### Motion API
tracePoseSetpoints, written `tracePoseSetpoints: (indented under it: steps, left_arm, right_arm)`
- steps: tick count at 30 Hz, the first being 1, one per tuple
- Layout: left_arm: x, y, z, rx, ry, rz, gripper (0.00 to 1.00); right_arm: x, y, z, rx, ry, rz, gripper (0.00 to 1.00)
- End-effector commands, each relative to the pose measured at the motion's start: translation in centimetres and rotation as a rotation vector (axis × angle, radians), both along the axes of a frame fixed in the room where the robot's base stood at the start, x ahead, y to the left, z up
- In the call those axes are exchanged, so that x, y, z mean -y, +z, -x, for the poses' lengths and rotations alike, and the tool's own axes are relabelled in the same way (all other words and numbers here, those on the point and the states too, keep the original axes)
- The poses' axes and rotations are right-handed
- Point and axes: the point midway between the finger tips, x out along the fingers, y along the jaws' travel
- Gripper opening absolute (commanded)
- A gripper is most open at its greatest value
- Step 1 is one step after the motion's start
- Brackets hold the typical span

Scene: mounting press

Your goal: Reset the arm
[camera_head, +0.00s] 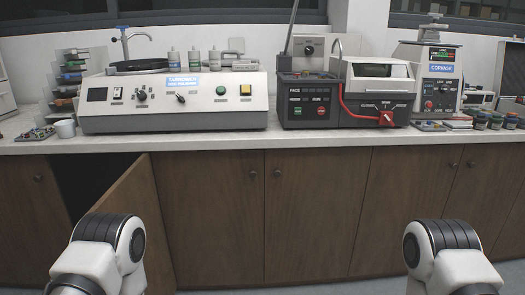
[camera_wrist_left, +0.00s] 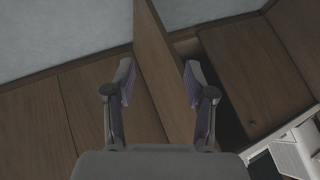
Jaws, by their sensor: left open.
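My left gripper (camera_wrist_left: 158,85) shows in the left wrist view with its two fingers spread apart and nothing between them. An open brown cabinet door (camera_wrist_left: 152,50) shows behind and between the fingers; whether it is touched cannot be told. In the head view, my left arm (camera_head: 110,245) comes in at the lower left, in front of the open cabinet door (camera_head: 143,215). My right arm (camera_head: 445,250) is at the lower right. Neither gripper shows in the head view.
The open door leaves a dark gap in the cabinet row (camera_head: 215,215). A rack (camera_head: 75,75) stands at left.

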Motion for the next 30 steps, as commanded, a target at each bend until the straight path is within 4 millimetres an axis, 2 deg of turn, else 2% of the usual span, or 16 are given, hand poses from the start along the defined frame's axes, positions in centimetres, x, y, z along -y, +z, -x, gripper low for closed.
tracePoseSetpoints:
  steps: [1, 3, 9, 11, 12, 20, 25, 27, 30]
  left_arm:
    - [1.3, -0.7, 3.0, -0.087, -0.025, 0.073, 0.55]
    - [3.2, -1.4, 6.7, -0.197, -0.049, 0.170, 0.55]
    - [7.8, -1.2, 15.9, -0.478, -0.088, 0.394, 0.55]
    - [9.0, -1.2, 18.1, -0.566, -0.042, 0.468, 0.55]
    - [8.9, 1.2, 17.9, -0.554, -0.011, 0.470, 0.55]
    - [8.8, 10.0, 17.8, -0.549, -0.017, 0.465, 0.55]
    - [8.8, 17.2, 17.7, -0.547, -0.017, 0.465, 0.55]
    - [8.8, 19.3, 17.7, -0.547, -0.018, 0.465, 0.55]
    - [8.8, 20.5, 17.7, -0.547, -0.018, 0.464, 0.55]
  right_arm:
    - [0.0, 0.0, 0.0, 0.000, 0.000, 0.000, 0.40]
    - [0.0, 0.0, 0.0, 0.000, 0.000, 0.000, 0.40]
    - [0.0, 0.0, 0.0, 0.000, 0.000, 0.000, 0.40]
    - [0.0, 0.0, 0.0, 0.000, 0.000, 0.000, 0.40]
    - [0.0, 2.3, 0.1, -0.001, 0.000, 0.000, 0.40]
    - [0.0, 11.3, 0.0, 0.000, 0.000, 0.000, 0.40]
    - [0.0, 18.5, 0.0, 0.000, 0.000, 0.000, 0.40]
    - [0.0, 20.6, 0.0, 0.001, 0.000, 0.000, 0.40]
    - [0.0, 21.8, 0.0, 0.001, 0.000, 0.000, 0.40]
